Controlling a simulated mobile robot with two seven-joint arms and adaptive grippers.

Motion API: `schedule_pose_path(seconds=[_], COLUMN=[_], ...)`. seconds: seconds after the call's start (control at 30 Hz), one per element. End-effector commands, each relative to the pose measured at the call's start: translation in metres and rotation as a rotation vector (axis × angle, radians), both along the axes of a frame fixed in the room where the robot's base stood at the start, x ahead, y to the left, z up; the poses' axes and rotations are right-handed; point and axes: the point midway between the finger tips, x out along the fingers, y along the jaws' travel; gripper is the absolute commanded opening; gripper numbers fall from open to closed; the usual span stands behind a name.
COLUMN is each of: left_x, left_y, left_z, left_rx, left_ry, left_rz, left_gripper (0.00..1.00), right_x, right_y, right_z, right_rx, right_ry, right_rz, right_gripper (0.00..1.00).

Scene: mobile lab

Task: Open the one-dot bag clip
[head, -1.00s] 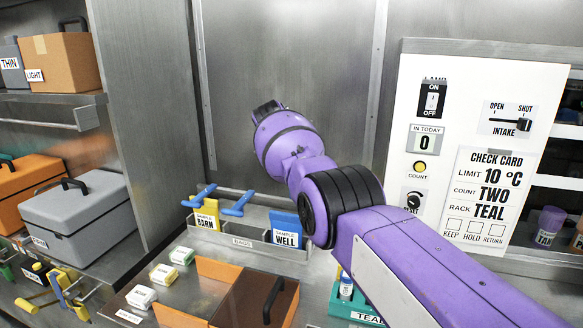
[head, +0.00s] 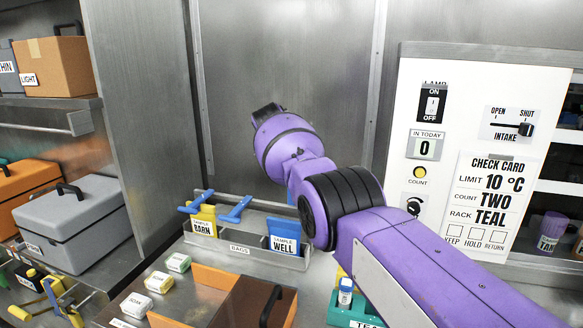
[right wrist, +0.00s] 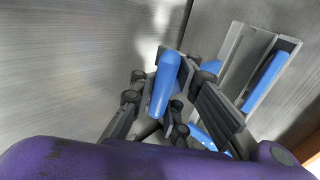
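In the head view, a yellow bag labelled BARN (head: 203,219) stands in a grey tray labelled BAGS, with blue clip arms (head: 236,209) sticking out at its top. A blue bag labelled WELL (head: 285,233) stands to its right; its top is partly covered by my right arm. My left gripper is out of view.
The metal tray (head: 240,249) is close to the back wall. Small labelled blocks (head: 160,282), an orange-and-brown box (head: 215,276) and a teal rack (head: 345,315) stand in front. A white control panel (head: 450,225) rises at right; a grey case (head: 75,225) sits at left.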

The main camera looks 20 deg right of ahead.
Motion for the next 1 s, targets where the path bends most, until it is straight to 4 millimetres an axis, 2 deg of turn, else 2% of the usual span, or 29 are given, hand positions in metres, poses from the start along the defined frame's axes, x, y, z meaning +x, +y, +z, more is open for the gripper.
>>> schedule_pose_path(seconds=[0.07, 0.67, 1.0], left_x=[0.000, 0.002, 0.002], left_y=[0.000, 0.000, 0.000], left_z=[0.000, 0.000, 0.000], left_rx=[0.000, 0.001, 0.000], left_ry=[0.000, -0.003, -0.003], left_rz=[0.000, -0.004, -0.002], left_gripper=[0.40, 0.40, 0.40], right_x=[0.000, -0.001, -0.011], right_y=[0.001, 0.000, 0.007], right_z=[0.002, -0.002, 0.012], right_rx=[0.001, 0.000, -0.001], right_ry=[-0.002, 0.005, 0.002], right_rz=[0.001, -0.001, -0.001], right_gripper=[0.21, 0.21, 0.21])
